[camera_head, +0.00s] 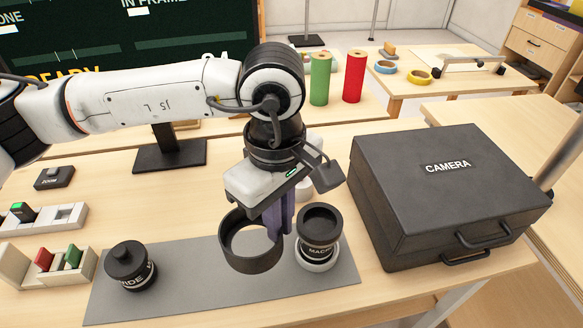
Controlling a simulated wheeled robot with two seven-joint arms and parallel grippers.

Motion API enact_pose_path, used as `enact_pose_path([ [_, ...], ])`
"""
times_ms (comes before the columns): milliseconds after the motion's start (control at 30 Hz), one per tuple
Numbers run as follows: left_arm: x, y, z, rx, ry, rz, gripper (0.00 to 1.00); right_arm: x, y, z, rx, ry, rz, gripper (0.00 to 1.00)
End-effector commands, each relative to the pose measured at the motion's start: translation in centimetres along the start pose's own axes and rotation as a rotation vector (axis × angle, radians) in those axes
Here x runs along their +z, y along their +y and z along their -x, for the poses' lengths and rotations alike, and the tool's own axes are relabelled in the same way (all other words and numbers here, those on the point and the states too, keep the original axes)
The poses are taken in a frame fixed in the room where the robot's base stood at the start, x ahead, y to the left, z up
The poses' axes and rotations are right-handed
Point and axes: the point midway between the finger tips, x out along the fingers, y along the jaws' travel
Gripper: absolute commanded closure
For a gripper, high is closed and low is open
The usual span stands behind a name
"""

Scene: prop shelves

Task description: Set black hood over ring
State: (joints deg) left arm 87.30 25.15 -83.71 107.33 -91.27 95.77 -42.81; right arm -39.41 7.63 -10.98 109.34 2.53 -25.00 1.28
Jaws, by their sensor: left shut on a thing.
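The black hood (250,262) is a short, wide, open cylinder, held upright between two lenses. My left gripper (279,228) points down and is shut on the hood's right wall. The hood appears to be over the grey mat (200,292); I cannot tell its exact height. Right of it, the black MACRO lens (318,240) stands in a pale ring-shaped holder (318,263). A black lens with a cap (130,268), its label partly readable as "IDE", stands at the mat's left. No separate ring is clearly identifiable. My right gripper is not in view.
A large black CAMERA case (450,200) stands at the right. Trays with coloured pieces (50,262) and a ZOOM box (54,178) are at the left. Green (320,80) and red (354,77) rolls stand behind. The mat's front strip is clear.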

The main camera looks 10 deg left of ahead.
Motion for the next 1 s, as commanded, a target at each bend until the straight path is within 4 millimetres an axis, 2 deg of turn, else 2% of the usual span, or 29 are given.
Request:
enact_pose_path([
  [100,-0.2,0.7,0.9,0.001,0.0,0.334,1.0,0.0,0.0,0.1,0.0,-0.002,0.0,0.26],
  [700,-1.0,3.9,5.1,-0.004,-0.007,2.043,1.0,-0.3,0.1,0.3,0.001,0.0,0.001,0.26],
  [900,-1.1,4.5,6.2,-0.013,-0.01,2.447,1.0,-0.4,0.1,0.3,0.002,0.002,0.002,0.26],
  [1000,-1.1,4.7,6.4,-0.016,-0.01,2.558,1.0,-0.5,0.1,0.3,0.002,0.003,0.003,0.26],
])
